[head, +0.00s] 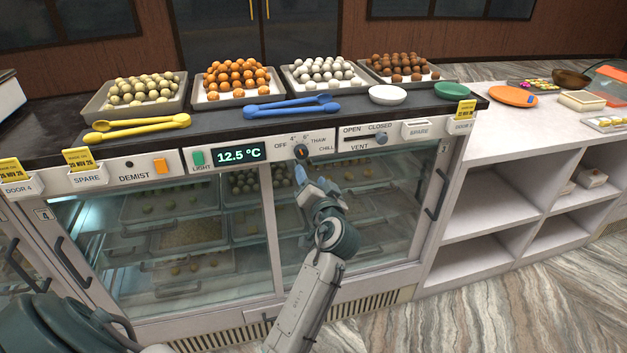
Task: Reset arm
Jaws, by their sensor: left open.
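My left gripper (313,179) is in front of the refrigerated counter (170,158), just below the round temperature dial (301,152). Its fingers are apart with nothing between them, and the tips look close under the dial; I cannot tell whether they touch it. My left forearm rises from the bottom middle and hides part of the right glass door. The dial is dark with an orange mark, among the labels OFF, 4°, 6°, THAW and CHILL. The green display (239,153) reads 12.5 °C. My right gripper is not in view.
The vent slider (380,138) is right of the dial, and the orange DEMIST switch (161,166) is left. Trays of sweets (145,95), yellow tongs (137,127) and blue tongs (291,107) lie on the dark counter top. Door handles (435,194) stick out.

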